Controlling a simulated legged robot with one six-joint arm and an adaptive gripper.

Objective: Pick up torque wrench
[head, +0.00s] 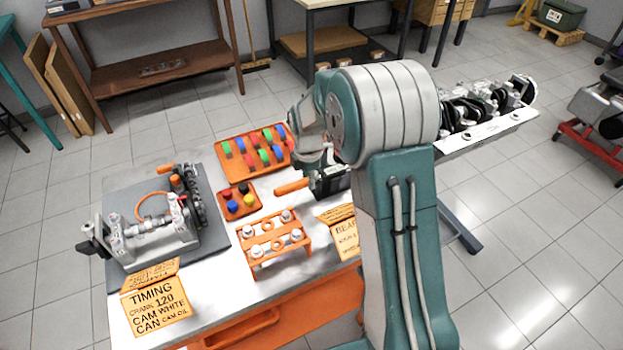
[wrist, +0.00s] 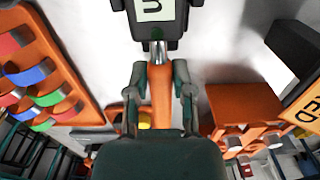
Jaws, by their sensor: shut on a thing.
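The torque wrench has an orange handle (head: 292,187) and a black body (head: 330,181) at the middle of the workbench in the head view. In the wrist view the orange handle (wrist: 161,98) runs between the fingers of my gripper (wrist: 160,75), one on each side. The wrench's black box with a pale display (wrist: 155,9) is beyond the fingertips, joined by a short silver neck. My gripper is shut on the handle. In the head view my arm hides most of the gripper and part of the wrench. I cannot tell if the wrench is clear of the bench top.
An orange tray of coloured shells (head: 250,158) and a small tray of coloured caps (head: 236,200) lie left of the wrench. An orange rack (head: 254,250) stands in front. An engine assembly on a grey mat (head: 212,185) is at left. Orange sign cards (head: 346,240) stand nearby.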

